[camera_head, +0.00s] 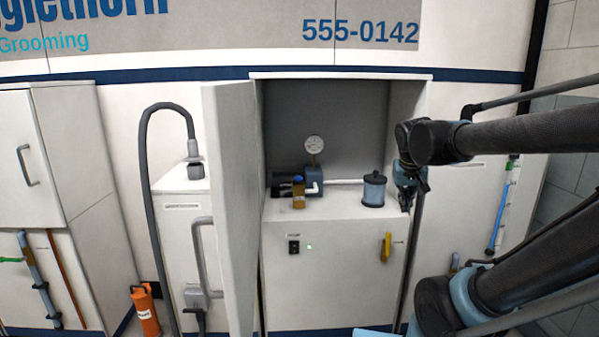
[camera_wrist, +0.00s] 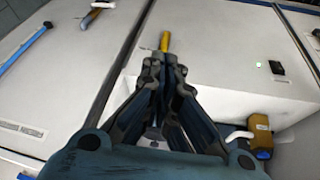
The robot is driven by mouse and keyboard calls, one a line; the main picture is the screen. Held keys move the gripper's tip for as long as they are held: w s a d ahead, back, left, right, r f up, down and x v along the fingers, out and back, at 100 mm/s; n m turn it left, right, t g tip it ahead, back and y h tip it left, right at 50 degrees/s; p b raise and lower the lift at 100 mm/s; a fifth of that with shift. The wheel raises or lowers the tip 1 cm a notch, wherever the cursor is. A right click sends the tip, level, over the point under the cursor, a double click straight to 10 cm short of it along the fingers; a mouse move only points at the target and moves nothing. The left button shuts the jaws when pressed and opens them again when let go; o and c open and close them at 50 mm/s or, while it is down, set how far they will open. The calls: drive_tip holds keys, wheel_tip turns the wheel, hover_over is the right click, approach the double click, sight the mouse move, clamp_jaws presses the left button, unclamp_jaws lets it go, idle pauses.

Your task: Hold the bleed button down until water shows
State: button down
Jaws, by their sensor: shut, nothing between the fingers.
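The blue-grey filter canister (camera_head: 374,190) stands upright on the ledge inside the open cabinet, with a dark top and small knob. I cannot tell whether that knob is the bleed button. My gripper (camera_head: 405,207) points down just right of the canister, at the ledge's right end. I cannot tell whether they touch. In the wrist view my gripper (camera_wrist: 165,65) is shut and empty, its tips near the yellow lever (camera_wrist: 165,41). The canister is not clearly visible there. No water shows.
A pump (camera_head: 315,181) with a gauge (camera_head: 314,146) and an amber bottle (camera_head: 298,193) stand left of the canister. The open cabinet door (camera_head: 231,210) juts out at left. The front panel has a black switch (camera_head: 294,247), a green light (camera_head: 309,246) and the yellow lever (camera_head: 386,247).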

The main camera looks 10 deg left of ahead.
drive_tip(key=w+a+r+t+y, duration=0.1)
drive_tip(key=w+a+r, duration=0.3)
drive_tip(key=a, duration=0.8)
drive_tip(key=w+a+r+n+t+y, duration=0.1)
drive_tip(key=w+a+r, duration=0.2)
drive_tip(key=a, duration=0.9)
drive_tip(key=w+a+r+n+t+y, duration=0.1)
drive_tip(key=w+a+r, duration=0.3)
drive_tip(key=w+a, duration=0.4)
drive_tip(key=a, duration=0.4)
drive_tip(key=shift+a+r+t, duration=0.25)
drive_tip(key=shift+r+t, duration=0.05)
drive_tip(key=shift+t, duration=0.1)
hover_over(299, 177)
wheel_tip(299, 177, down, 7)
drive_tip(key=shift+s+f, duration=0.15)
wheel_tip(299, 177, down, 2)
drive_tip(key=shift+s+f, duration=0.15)
drive_tip(key=shift+f, duration=0.75)
